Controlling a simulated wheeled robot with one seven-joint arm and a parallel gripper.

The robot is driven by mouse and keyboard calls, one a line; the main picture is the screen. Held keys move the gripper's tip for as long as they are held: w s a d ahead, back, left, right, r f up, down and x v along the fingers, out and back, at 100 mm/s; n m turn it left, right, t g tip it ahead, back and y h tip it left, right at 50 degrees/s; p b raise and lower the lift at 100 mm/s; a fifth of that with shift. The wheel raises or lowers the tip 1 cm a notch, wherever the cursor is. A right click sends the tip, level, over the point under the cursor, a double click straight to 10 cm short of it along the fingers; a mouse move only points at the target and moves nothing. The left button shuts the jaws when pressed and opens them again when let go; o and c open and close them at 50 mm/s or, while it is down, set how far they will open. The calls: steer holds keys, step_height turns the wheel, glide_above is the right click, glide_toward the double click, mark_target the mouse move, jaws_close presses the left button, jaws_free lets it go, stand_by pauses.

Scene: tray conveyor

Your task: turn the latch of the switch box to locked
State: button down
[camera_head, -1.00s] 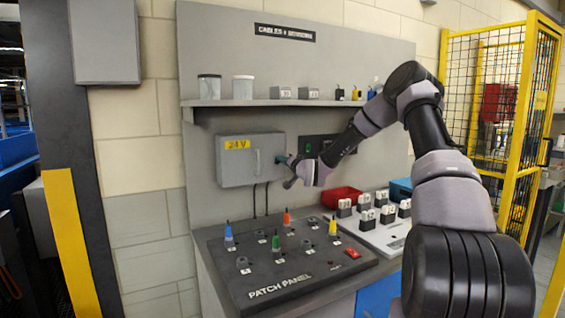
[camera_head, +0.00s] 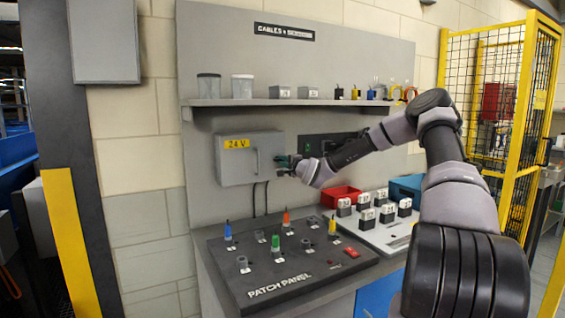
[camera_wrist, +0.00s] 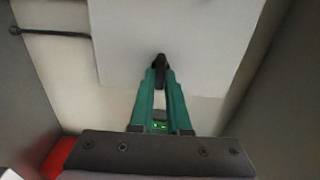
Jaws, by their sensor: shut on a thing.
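The switch box (camera_head: 236,171) is a grey box with a yellow "24 V" label, fixed to the panel below the shelf. Its door is closed, with a vertical handle on the front. My gripper (camera_head: 281,161) is at the right edge of the box, its green fingers pointing left. In the wrist view the green fingers of my gripper (camera_wrist: 160,75) meet on a small dark latch (camera_wrist: 160,62) at the edge of the pale box (camera_wrist: 190,30). The fingers cover much of the latch, and I cannot tell its exact angle.
The patch panel (camera_head: 232,251) with coloured plugs lies below the box. A red bin (camera_head: 341,195) and several labelled blocks (camera_head: 387,214) stand right of it. The shelf (camera_head: 270,102) with jars runs above. A yellow mesh fence (camera_head: 509,120) stands at the right.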

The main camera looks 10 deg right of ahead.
stand_by(0.3)
steer(key=c, duration=0.9)
jaws_free()
steer(key=shift+s, duration=0.1)
steer(key=v, duration=1)
steer(key=shift+s+d, duration=0.15)
steer(key=shift+s, duration=0.15)
